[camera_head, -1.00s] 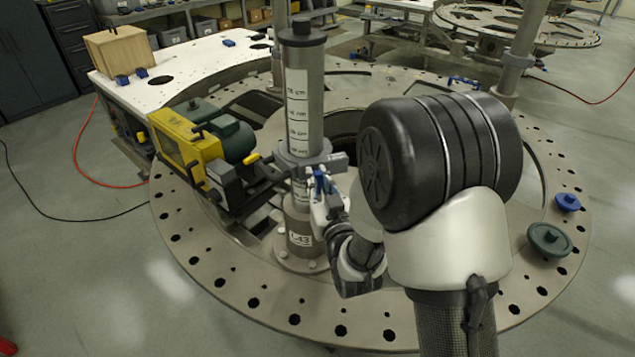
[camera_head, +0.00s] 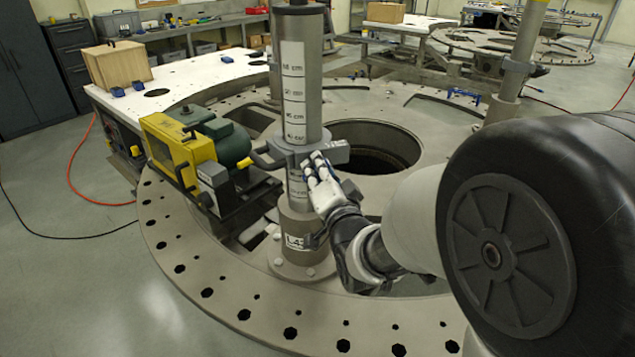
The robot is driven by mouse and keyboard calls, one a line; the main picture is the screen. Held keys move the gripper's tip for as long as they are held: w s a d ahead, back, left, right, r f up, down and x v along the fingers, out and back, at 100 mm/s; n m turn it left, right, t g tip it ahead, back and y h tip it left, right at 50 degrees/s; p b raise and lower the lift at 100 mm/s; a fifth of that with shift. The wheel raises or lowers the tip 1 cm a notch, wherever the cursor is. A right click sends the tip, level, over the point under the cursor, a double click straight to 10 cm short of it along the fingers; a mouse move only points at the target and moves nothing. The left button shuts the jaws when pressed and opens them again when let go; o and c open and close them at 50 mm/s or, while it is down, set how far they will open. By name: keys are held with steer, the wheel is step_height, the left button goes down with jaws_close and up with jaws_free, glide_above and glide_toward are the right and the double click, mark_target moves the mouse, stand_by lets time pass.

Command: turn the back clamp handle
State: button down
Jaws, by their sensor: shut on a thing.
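A grey upright column (camera_head: 313,95) with a printed centimetre scale stands on the round plate. A dark handle with a yellow tip (camera_head: 245,163) sticks out to the left of the collar, and a dark grey block (camera_head: 337,151) sticks out to the right. My gripper (camera_head: 317,168), white with blue fingertip parts, is at the collar's front right, just below this block. It is shut on part of the clamp there, which I take as the clamp handle; the fingers hide the held part.
A yellow and green machine (camera_head: 190,150) stands close left of the column. The large plate (camera_head: 215,285) has many holes and a wide round opening behind the column. A second column (camera_head: 525,60) stands at the back right. A wooden box (camera_head: 118,65) sits on the white table.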

steer(key=m+b, duration=0.3)
steer(key=shift+f+m, duration=0.15)
steer(key=shift+m, duration=0.15)
steer(key=shift+m+b, duration=1.5)
steer(key=shift+m, duration=0.4)
steer(key=c, duration=1.6)
jaws_free()
steer(key=shift+o, duration=0.2)
steer(key=v, duration=0.7)
steer(key=shift+s, duration=0.2)
